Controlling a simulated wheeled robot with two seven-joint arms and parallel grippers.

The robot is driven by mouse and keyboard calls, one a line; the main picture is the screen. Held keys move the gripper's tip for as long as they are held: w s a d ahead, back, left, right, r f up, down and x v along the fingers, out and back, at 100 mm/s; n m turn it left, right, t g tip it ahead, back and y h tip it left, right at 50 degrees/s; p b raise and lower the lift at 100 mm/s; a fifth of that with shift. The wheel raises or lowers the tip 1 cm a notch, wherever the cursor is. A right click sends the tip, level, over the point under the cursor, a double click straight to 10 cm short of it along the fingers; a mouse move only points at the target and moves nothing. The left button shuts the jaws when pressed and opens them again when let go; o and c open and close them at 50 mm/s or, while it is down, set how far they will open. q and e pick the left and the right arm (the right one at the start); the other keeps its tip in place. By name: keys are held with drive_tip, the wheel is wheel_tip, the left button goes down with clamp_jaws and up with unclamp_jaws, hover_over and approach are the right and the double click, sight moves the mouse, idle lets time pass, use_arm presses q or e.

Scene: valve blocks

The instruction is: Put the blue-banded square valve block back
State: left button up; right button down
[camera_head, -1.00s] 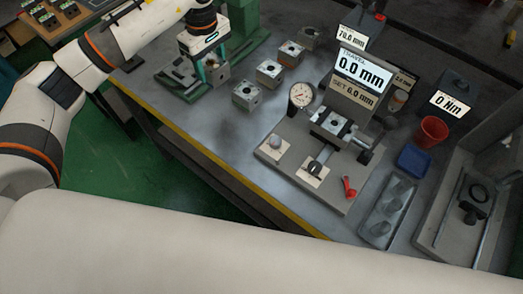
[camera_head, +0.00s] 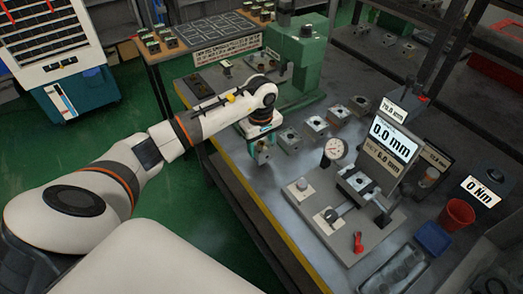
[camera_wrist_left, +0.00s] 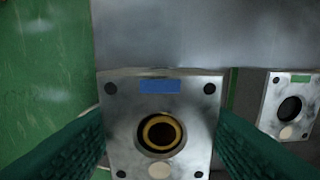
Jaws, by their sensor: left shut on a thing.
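The square metal valve block with a blue band (camera_wrist_left: 160,87) and a dark, brass-ringed bore sits between the green fingers of my left gripper (camera_wrist_left: 160,130) in the left wrist view. In the head view my left gripper (camera_head: 262,142) points down, shut on this block (camera_head: 262,154), at the near left end of a row of blocks by the bench edge. I cannot tell whether the block touches the bench. A green-banded block (camera_wrist_left: 290,104) lies to its right in the wrist view, apart from it. My right gripper is not in view.
Several blocks, the nearest one (camera_head: 290,140) beside my gripper, stand in a row. A green press (camera_head: 302,50) stands behind. A gauge fixture (camera_head: 350,225) with dial and displays, a red cup (camera_head: 458,214) and a blue bin (camera_head: 433,238) are to the right.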

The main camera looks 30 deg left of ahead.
use_arm(q)
wheel_tip(320, 180, down, 3)
drive_tip(key=shift+r, duration=0.1)
drive_tip(key=shift+f, duration=0.25)
drive_tip(key=o, duration=1.4)
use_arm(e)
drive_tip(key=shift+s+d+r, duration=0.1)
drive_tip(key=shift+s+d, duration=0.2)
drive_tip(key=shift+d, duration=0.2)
use_arm(q)
drive_tip(key=shift+r, duration=0.1)
drive_tip(key=shift+r, duration=0.55)
wheel_tip(320, 180, up, 11)
drive_tip(key=shift+r+b, duration=0.1)
drive_tip(key=shift+b, duration=0.9)
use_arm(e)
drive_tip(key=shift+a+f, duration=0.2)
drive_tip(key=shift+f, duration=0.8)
use_arm(q)
drive_tip(key=shift+d, duration=0.15)
